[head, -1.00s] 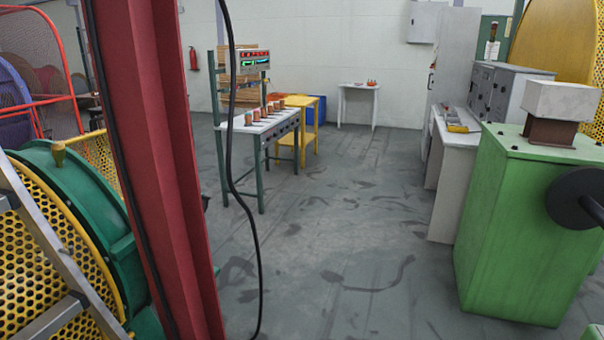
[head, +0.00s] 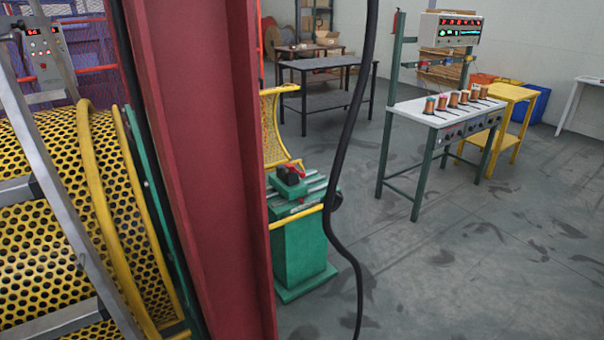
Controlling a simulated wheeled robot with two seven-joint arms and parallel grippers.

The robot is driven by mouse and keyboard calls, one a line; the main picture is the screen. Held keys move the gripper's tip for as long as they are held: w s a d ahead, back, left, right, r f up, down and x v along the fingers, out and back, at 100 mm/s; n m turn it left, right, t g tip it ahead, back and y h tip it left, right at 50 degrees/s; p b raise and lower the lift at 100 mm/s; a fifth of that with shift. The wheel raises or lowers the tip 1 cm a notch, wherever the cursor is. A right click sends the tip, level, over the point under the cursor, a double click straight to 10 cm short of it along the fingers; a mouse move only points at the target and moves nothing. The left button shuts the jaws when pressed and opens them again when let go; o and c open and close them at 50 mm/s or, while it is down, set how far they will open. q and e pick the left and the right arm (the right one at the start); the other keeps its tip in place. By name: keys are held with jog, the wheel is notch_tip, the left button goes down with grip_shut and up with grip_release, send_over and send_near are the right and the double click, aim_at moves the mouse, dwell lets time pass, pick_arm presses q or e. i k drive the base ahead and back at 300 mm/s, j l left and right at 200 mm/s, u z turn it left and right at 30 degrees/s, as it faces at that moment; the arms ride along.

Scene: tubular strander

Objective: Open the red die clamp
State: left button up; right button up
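A small red and dark clamp (head: 290,174) sits on top of a green machine stand (head: 302,250) in the head view, just right of the red column. It is small here, and I cannot tell whether it is open or shut. A yellow bar runs along the front of the stand's top. Neither of my grippers is in view.
A red steel column (head: 205,170) stands close in front, with a black cable (head: 362,130) hanging beside it. A ladder (head: 50,180) and yellow perforated guard (head: 50,230) fill the left. A spool bench (head: 415,104) stands right. The floor (head: 480,270) at right is clear.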

aim_at(292, 168)
jog(key=i+l+u, duration=0.1)
jog(key=i+l+z, duration=0.5)
jog(key=l+z, duration=0.2)
jog(key=i+l+z, duration=0.35)
jog(key=i+l, duration=0.1)
jog(key=i, duration=0.3)
jog(key=i+l, duration=0.15)
jog(key=i, duration=0.2)
jog(key=i+j+u, duration=0.1)
jog(key=i+u, duration=0.15)
jog(key=u, duration=0.25)
jog(key=i+u, duration=0.3)
jog(key=u, duration=0.2)
jog(key=i+u, duration=0.25)
jog(key=u, duration=0.25)
